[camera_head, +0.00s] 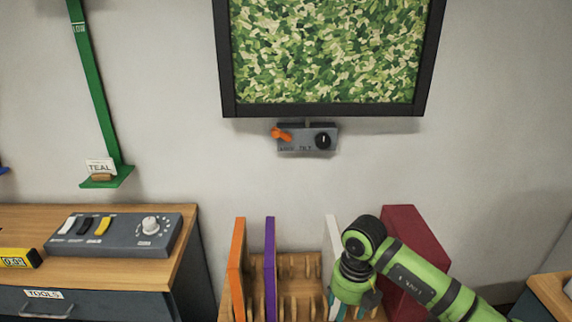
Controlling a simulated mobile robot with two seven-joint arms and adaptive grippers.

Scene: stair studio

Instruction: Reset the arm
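My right arm (415,275), green with black joint rings, comes in from the lower right. It bends at a black joint and turns down in front of the wooden rack (298,268). My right gripper cannot be made out; the arm's lower end runs down over the rack near the bottom edge. My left arm and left gripper are not in view.
The rack holds an orange panel (237,270), a purple panel (270,270) and a white one (332,245); a maroon block (415,235) stands behind my arm. A wooden-topped cabinet (185,225) with a control box (115,235) is left. A framed picture (325,50) hangs above a knob box (305,138).

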